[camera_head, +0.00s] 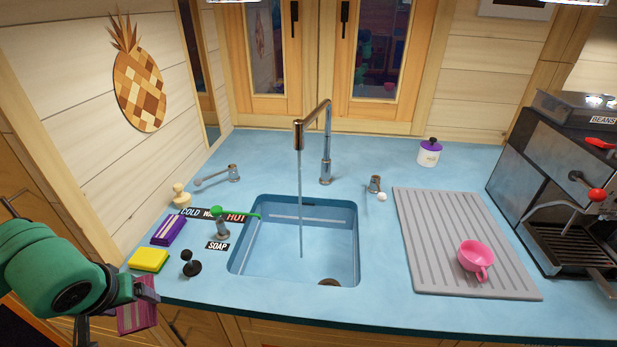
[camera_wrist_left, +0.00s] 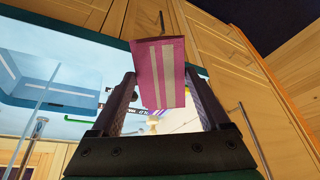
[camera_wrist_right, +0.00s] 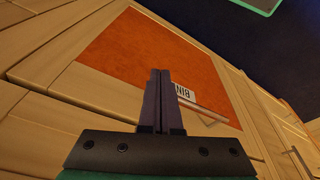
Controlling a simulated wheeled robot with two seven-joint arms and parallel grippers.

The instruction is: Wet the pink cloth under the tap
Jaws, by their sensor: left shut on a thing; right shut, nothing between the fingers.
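The pink cloth (camera_head: 136,318), with pale stripes, hangs from my left gripper (camera_head: 145,289) at the counter's front left edge. In the left wrist view the cloth (camera_wrist_left: 160,75) lies between the fingers, and the gripper is shut on it. The chrome tap (camera_head: 326,150) arches over the blue sink (camera_head: 240,265), and a thin stream of water (camera_head: 300,200) falls from its spout into the basin. The cloth is left of the sink, apart from the water. My right gripper (camera_wrist_right: 160,75) is shut and empty, seen only in the right wrist view.
A grey drainer (camera_head: 430,240) with a pink cup (camera_head: 475,256) lies right. A bin label (camera_wrist_right: 184,92) shows below my right gripper.

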